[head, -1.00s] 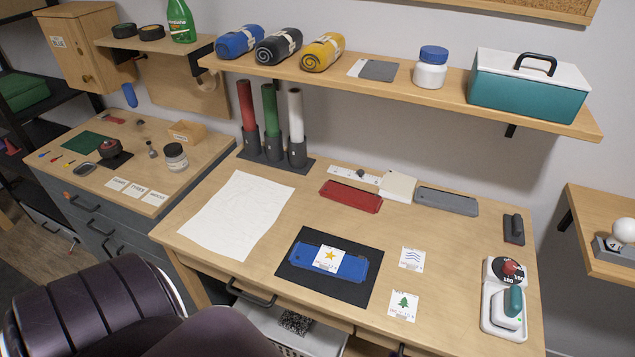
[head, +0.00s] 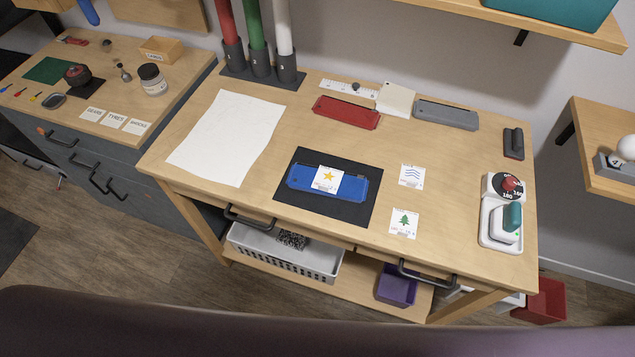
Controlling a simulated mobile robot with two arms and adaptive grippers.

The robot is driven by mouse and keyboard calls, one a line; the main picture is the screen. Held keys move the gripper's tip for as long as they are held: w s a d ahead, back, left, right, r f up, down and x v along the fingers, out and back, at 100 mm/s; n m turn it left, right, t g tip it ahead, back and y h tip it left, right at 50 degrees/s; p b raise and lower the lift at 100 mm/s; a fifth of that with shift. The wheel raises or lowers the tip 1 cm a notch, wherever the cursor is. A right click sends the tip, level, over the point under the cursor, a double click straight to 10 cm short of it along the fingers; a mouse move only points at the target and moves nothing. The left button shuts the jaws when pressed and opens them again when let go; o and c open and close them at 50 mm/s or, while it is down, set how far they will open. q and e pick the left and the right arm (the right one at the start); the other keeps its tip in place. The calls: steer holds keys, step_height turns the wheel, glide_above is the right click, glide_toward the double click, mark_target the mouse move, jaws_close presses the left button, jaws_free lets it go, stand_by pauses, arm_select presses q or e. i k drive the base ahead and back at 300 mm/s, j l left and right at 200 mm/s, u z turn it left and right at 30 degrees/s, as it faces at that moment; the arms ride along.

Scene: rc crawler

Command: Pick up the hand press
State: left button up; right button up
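The hand press appears to be the small white press with a teal handle (head: 511,219). It sits upright in a white cradle (head: 487,238) at the right end of the main workbench, just below a round dial with a red knob (head: 509,184). Neither of my grippers is in the head view, so their distance from the press and their state do not show.
The workbench (head: 440,155) is open around the press's left side. A dark block (head: 513,143) lies behind the dial. Two printed cards (head: 404,222) and a black mat (head: 290,205) with a blue plate (head: 354,186) lie to the left. A shelf (head: 550,25) overhangs behind.

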mark_target(504, 224)
steer(key=z, duration=1.4)
